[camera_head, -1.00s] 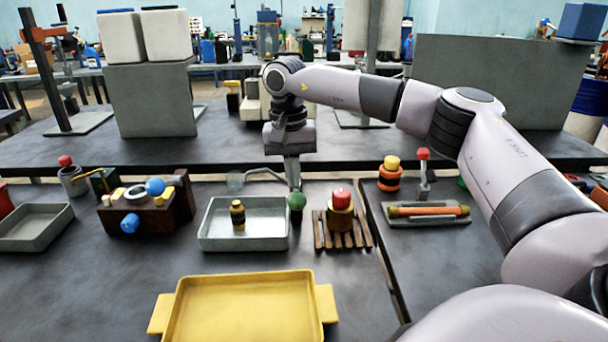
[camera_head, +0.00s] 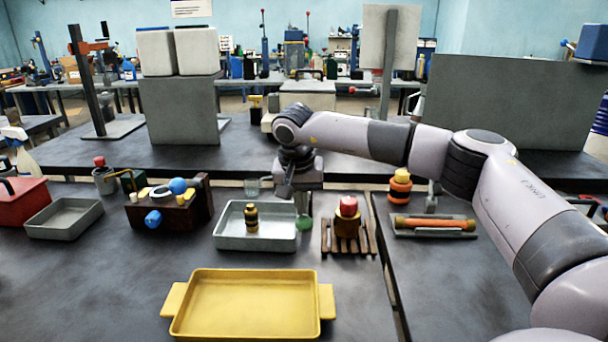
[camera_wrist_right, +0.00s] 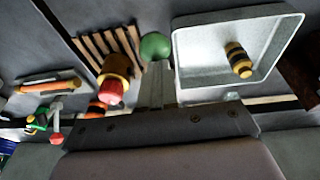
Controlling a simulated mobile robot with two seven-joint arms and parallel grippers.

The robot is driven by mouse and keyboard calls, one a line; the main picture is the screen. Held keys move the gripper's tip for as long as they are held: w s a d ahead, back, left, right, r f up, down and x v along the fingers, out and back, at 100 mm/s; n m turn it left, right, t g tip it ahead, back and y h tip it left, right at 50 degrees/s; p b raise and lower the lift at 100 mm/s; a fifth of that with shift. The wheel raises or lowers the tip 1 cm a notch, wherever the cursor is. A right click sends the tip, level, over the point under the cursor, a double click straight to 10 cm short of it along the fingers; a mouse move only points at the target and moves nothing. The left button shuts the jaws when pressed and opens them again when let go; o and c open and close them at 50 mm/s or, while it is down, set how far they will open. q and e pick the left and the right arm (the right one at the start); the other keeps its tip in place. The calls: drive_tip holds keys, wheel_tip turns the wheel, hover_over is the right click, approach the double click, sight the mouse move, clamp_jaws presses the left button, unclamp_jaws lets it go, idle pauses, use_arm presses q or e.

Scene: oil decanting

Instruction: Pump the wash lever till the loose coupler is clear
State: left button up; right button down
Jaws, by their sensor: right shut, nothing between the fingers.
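The loose coupler (camera_head: 251,218), with dark and yellow bands, stands in the grey tray (camera_head: 221,238). The right wrist view also shows the coupler (camera_wrist_right: 238,60) inside the pale tray (camera_wrist_right: 188,88). The green ball knob (camera_head: 304,223), apparently the wash lever's, is just right of the tray; in the right wrist view the knob (camera_wrist_right: 156,46) shows fully. My right gripper (camera_wrist_right: 155,68) is shut and empty, its fingertips at the knob, seemingly touching it. The lever's shaft is hidden. My left gripper is not in view.
A slatted wooden rack (camera_head: 347,246) with a red-topped brass part (camera_head: 348,217) stands close right of the knob. A yellow tray (camera_head: 250,303) lies in front. A brown fixture with blue knobs (camera_head: 168,207) stands left. The bench's front left is clear.

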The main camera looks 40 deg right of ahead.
drive_tip(key=shift+s+a+f, duration=0.15)
drive_tip(key=shift+s+f, duration=0.1)
drive_tip(key=shift+f, duration=0.5)
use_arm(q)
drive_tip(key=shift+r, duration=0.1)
